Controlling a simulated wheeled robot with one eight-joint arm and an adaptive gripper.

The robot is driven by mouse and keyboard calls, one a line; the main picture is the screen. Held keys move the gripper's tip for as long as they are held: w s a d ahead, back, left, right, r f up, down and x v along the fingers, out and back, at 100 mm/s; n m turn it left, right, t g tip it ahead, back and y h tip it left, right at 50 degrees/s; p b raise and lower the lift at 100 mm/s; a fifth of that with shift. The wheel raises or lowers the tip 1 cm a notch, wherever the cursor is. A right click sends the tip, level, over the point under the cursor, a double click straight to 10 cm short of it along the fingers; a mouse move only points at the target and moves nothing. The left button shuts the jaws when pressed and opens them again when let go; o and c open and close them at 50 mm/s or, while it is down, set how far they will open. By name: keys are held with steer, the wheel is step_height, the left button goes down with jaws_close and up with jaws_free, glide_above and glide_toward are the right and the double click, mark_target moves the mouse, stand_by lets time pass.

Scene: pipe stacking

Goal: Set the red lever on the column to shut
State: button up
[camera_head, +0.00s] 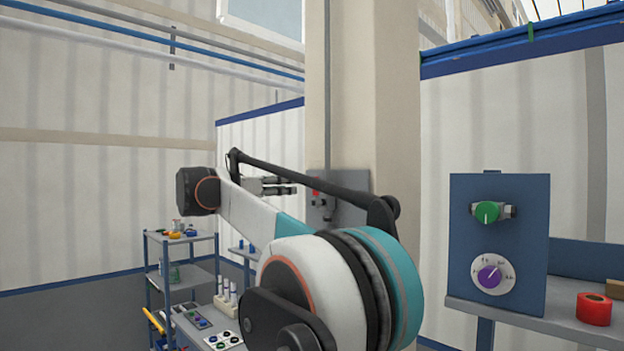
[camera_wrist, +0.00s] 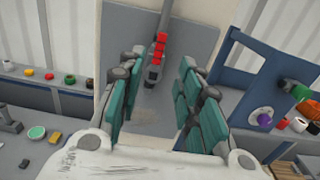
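The red lever (camera_wrist: 160,45) sits on a grey valve (camera_wrist: 154,75) on a grey plate on the column (camera_head: 360,90). In the wrist view it lies in line with the vertical pipe, just beyond my fingertips. In the head view only a small red part of the lever (camera_head: 316,187) shows, and my arm hides much of the plate. My gripper (camera_head: 293,185) points right toward the column, a little left of the lever. In the wrist view my gripper (camera_wrist: 160,67) has its fingers wide apart with nothing between them. I see no contact with the lever.
A blue panel (camera_head: 520,235) with a green knob (camera_head: 487,212) and a purple dial (camera_head: 490,277) stands right of the column. A red roll (camera_head: 594,309) lies on the shelf beside it. A shelf rack (camera_head: 152,280) with small parts stands at left.

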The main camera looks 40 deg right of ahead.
mark_target(314, 184)
steer(key=d, duration=0.4)
steer(key=d+p, duration=0.1)
steer(key=d, duration=0.3)
steer(key=w+d, duration=0.1)
steer(key=d, duration=0.4)
steer(key=shift+f+p, duration=0.1)
steer(key=shift+p, duration=0.3)
steer(key=shift+c, duration=0.6)
jaws_close()
